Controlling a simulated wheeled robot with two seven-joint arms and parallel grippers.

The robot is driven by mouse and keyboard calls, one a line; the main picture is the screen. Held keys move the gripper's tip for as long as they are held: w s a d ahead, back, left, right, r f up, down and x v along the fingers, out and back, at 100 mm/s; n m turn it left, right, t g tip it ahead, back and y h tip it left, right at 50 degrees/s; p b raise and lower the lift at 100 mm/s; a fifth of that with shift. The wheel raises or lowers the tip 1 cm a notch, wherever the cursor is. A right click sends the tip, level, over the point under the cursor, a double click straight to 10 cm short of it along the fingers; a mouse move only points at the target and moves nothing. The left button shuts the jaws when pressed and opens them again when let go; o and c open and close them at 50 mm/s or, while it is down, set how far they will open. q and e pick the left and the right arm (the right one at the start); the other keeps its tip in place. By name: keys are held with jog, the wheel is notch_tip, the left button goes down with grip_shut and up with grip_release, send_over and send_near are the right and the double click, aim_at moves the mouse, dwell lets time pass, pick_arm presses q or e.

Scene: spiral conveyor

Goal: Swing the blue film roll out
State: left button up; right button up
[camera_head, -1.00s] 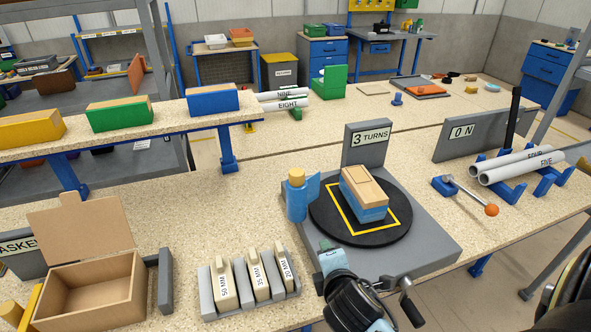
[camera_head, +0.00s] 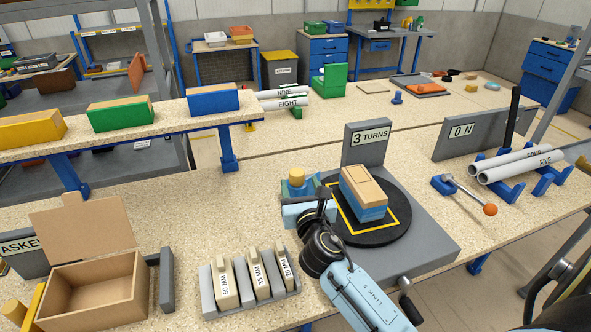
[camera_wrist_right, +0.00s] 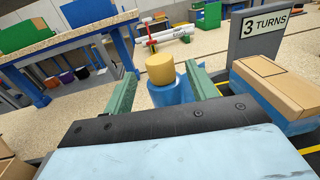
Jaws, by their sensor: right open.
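The blue film roll (camera_head: 297,190) stands upright with a tan wooden cap, at the left edge of the black turntable (camera_head: 360,236). In the right wrist view the roll (camera_wrist_right: 168,94) and its cap are between two green fingers. My right gripper (camera_head: 303,193) is open around the roll, one finger on each side. Whether the fingers touch it is not clear, and its lower part is hidden. A box with a blue lower part and cardboard top (camera_head: 366,188) sits inside the yellow square on the turntable. My left gripper is not in view.
A grey "3 TURNS" sign (camera_head: 367,143) stands behind the turntable. A lever with an orange knob (camera_head: 490,209) and grey rolls (camera_head: 520,167) are to the right. A grey rack of labelled blocks (camera_head: 207,293) and an open cardboard box (camera_head: 92,290) are front left.

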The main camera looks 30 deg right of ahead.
aim_at(296, 171)
jog(key=x, duration=0.6)
jog(key=shift+w+d, duration=0.1)
jog(key=shift+w, duration=0.05)
